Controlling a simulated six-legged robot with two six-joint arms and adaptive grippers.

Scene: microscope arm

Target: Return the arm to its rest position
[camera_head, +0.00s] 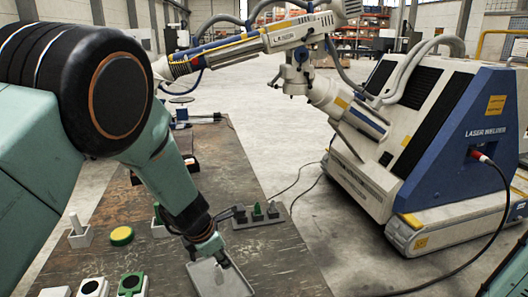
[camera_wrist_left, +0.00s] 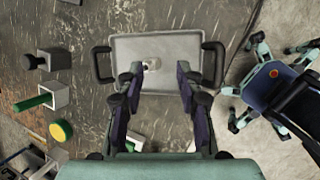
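In the head view a white jointed arm (camera_head: 255,43) with yellow and blue parts reaches left from the laser welder (camera_head: 440,135), above the table. My left gripper (camera_head: 210,246) points down over a grey tray (camera_head: 222,284) at the table's front. In the left wrist view the left gripper (camera_wrist_left: 161,72) has its fingers apart, over the tray (camera_wrist_left: 185,47) with black side handles. My right gripper is not in view.
The brown table (camera_head: 225,150) holds a yellow-topped round piece (camera_head: 122,236), a grey block with a peg (camera_head: 79,234), a green-ringed piece (camera_head: 131,284) and a rack with green pegs (camera_head: 258,214). Black cables cross the floor near the welder. Open floor lies behind.

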